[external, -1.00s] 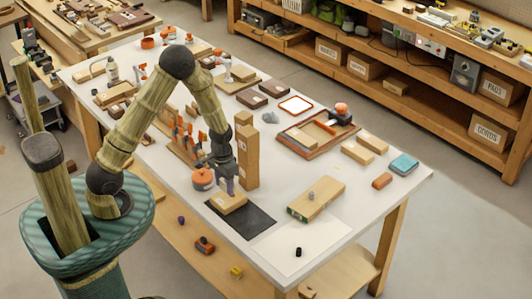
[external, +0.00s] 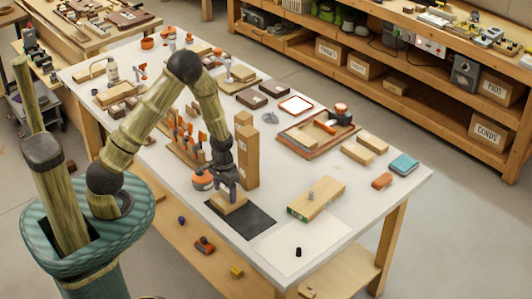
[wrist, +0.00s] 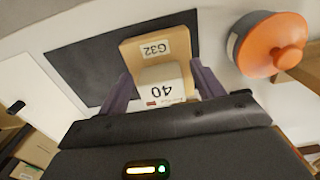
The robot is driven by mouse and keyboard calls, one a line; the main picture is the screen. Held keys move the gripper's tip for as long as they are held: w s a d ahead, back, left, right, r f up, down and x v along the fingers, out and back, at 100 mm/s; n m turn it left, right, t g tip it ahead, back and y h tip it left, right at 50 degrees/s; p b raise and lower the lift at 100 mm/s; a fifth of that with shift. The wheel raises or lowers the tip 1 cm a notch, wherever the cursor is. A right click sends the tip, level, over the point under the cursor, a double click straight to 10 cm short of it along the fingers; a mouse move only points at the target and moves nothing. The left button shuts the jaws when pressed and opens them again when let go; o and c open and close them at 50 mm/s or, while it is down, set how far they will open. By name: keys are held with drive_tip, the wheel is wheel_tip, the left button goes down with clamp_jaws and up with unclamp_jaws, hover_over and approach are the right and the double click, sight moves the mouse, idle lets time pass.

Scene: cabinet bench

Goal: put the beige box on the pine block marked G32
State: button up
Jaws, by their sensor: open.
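The pine block marked G32 (wrist: 158,46) lies on the dark mat; it also shows in the external view (external: 234,204). The beige box (wrist: 163,85), with a pale label reading 40, is over the near part of the block in the wrist view and seems to rest on it. Its underside is hidden, so contact is not clear. My gripper (wrist: 163,88) is open, with one purple finger on each side of the box. In the external view my gripper (external: 226,191) is low over the block and mostly hides the box.
An orange-lidded round container (wrist: 272,45) stands close beside the block. A tall wooden block stack (external: 247,155) rises just behind my gripper. The dark mat (external: 252,224) has free room towards the front.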

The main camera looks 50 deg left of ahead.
sight(224, 189)
wheel_tip(224, 189, up, 12)
drive_tip(key=shift+r, duration=0.15)
idle(0.5)
idle(0.4)
drive_tip(key=s+a+r+t, duration=0.2)
drive_tip(key=s+a+r, duration=0.3)
drive_tip(key=s, duration=0.4)
drive_tip(key=shift+s+a+r+t, duration=0.25)
drive_tip(key=shift+s+r+t, duration=0.1)
drive_tip(key=shift+r, duration=0.1)
drive_tip(key=p+v, duration=0.2)
drive_tip(key=shift+w+r, duration=0.25)
drive_tip(key=shift+r, duration=0.2)
idle(0.4)
